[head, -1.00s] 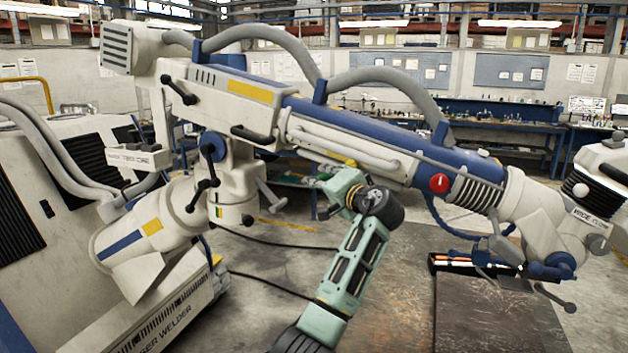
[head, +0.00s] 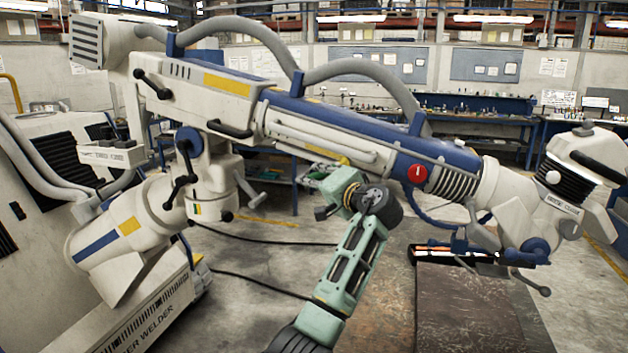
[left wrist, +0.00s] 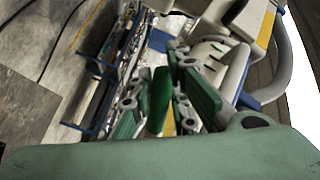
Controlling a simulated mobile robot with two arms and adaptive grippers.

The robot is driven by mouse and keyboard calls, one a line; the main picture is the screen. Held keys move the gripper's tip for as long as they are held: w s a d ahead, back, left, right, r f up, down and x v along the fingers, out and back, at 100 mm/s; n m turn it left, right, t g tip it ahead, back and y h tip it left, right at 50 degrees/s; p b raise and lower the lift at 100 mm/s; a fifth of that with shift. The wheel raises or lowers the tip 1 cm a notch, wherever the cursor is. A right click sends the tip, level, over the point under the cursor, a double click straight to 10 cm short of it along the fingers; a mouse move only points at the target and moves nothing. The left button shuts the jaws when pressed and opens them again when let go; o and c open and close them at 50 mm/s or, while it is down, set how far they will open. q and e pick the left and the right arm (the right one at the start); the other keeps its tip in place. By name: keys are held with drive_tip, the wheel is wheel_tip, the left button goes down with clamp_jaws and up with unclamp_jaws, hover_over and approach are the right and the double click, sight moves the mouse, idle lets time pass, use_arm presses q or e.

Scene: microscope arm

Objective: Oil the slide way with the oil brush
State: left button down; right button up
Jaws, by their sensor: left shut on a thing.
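The microscope arm is a long white and blue boom (head: 330,122) that slopes down from upper left to right in the head view. Light rails (head: 318,143) run along its underside; I cannot tell for sure which part is the slide way. My left gripper (head: 334,184) is pale green and just under these rails; its fingertips are mostly hidden behind my wrist. In the left wrist view its fingers are closed around a narrow dark green piece (left wrist: 159,100), seemingly the oil brush's handle. The bristles are not visible, and contact with the rail cannot be told. My right gripper is out of view.
The white welder cabinet (head: 150,310) stands at lower left, with black cables (head: 265,285) on the floor. A dark metal table (head: 475,305) is at lower right beneath the boom's white head (head: 545,205). A blue workbench (head: 470,110) stands behind.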

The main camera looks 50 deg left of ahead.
use_arm(q)
drive_tip(key=shift+s+d+f+b, duration=0.3)
drive_tip(key=shift+s+f, duration=0.25)
drive_tip(key=shift+s, duration=0.2)
drive_tip(key=shift+s+d+f+b, duration=0.25)
drive_tip(key=shift+s+f, duration=0.3)
drive_tip(key=shift+s, duration=0.25)
drive_tip(key=shift+s+d+f+b, duration=0.3)
drive_tip(key=shift+s+f, duration=0.25)
drive_tip(key=shift+s, duration=0.2)
drive_tip(key=shift+f, duration=0.1)
drive_tip(key=shift+s+d+f+b, duration=0.2)
drive_tip(key=shift+s+f, duration=0.2)
drive_tip(key=shift+s, duration=0.2)
drive_tip(key=shift+s+d+f+b, duration=0.2)
drive_tip(key=shift+s+f, duration=0.15)
drive_tip(key=shift+s, duration=0.25)
